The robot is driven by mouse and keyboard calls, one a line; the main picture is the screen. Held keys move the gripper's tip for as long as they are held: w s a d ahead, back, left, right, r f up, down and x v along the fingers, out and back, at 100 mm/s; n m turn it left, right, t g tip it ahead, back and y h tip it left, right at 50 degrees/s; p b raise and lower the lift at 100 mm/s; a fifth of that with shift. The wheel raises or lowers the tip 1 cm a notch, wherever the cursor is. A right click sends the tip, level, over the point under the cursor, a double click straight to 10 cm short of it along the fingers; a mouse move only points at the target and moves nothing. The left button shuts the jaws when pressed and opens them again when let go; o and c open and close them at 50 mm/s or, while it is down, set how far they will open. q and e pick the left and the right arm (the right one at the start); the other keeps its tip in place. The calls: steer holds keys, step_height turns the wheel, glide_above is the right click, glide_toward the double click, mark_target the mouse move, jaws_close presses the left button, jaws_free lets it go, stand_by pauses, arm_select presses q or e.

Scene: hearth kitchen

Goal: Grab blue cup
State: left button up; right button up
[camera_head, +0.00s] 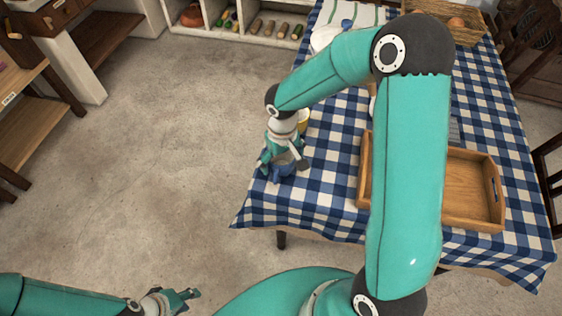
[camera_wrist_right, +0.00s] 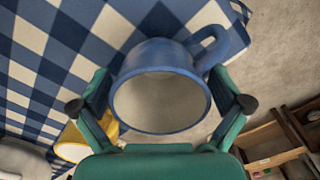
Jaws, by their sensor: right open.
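The blue cup (camera_wrist_right: 160,58) fills the middle of the right wrist view, its open mouth facing the camera and its handle at the upper right. In the head view the blue cup (camera_head: 286,173) is at the left edge of the checkered table, partly hidden by my right gripper (camera_head: 280,163). My right gripper is open, with one finger on either side of the cup; I cannot tell whether they touch it. My left gripper (camera_head: 182,299) is low at the left of the head view, over the floor and away from the cup; its opening is unclear.
A yellow cup (camera_head: 304,118) stands close behind the blue cup; it also shows in the wrist view (camera_wrist_right: 72,151). A wooden tray (camera_head: 498,205) lies to the right, partly behind my right arm. A basket (camera_head: 462,34) stands at the far end. The floor at left is clear.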

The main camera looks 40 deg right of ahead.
steer(key=c, duration=1.2)
steer(key=shift+r, duration=0.15)
